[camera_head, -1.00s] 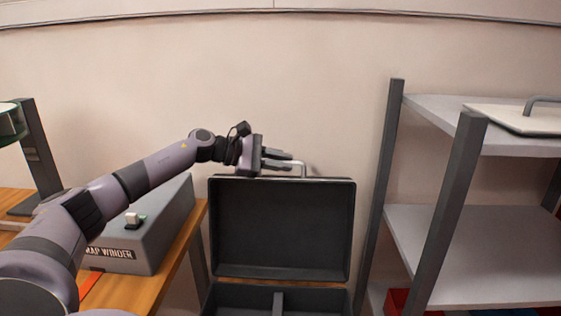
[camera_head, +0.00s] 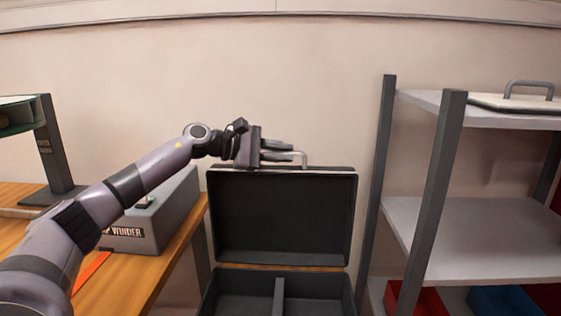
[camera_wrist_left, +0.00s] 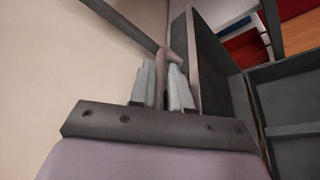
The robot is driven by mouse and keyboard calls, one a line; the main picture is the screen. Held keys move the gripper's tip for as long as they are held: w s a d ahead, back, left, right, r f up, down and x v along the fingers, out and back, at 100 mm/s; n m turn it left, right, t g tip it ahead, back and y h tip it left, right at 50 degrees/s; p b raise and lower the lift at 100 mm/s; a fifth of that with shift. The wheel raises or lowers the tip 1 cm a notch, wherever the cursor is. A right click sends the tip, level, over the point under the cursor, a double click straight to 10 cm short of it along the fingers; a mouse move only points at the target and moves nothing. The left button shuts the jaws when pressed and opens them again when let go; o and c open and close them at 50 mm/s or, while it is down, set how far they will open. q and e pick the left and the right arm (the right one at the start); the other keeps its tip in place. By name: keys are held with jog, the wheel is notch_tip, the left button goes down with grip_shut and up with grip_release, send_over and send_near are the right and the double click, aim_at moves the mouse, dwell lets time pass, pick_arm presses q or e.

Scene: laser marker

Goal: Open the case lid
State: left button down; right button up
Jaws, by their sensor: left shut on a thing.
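The dark grey case (camera_head: 246,283) stands open below my left arm, with a divider inside its base. Its lid (camera_head: 282,217) is raised roughly upright, its dark inner side facing me. A light bar handle (camera_head: 303,158) sits on the lid's top edge. My left gripper (camera_head: 287,150) is at that edge, shut on the handle. In the left wrist view the two fingers (camera_wrist_left: 164,85) close around the handle bar, and the lid (camera_wrist_left: 208,65) stands right beside them. My right gripper is not in view.
A grey shelf rack (camera_head: 460,230) stands to the right, with a red bin (camera_head: 420,297) and a blue bin (camera_head: 500,300) low down. A wooden table (camera_head: 150,275) with a grey winder box (camera_head: 155,220) is at left. The wall is behind the lid.

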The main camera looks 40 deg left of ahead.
pick_arm(q)
jog(key=shift+s+d, duration=0.15)
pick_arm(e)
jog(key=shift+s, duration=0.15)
pick_arm(q)
jog(key=c, duration=1.2)
grip_release()
jog(key=shift+o, duration=0.2)
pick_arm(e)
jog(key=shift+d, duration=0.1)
pick_arm(q)
jog(key=shift+s+a, duration=0.2)
jog(key=b+v, duration=0.3)
jog(key=v, duration=0.2)
jog(key=shift+s+a+f+b, duration=0.1)
jog(key=shift+s+f+b, duration=0.05)
jog(key=shift+b, duration=0.2)
jog(key=shift+s+a+r+b, duration=0.3)
jog(key=shift+s+r, duration=0.1)
jog(key=shift+s, duration=0.15)
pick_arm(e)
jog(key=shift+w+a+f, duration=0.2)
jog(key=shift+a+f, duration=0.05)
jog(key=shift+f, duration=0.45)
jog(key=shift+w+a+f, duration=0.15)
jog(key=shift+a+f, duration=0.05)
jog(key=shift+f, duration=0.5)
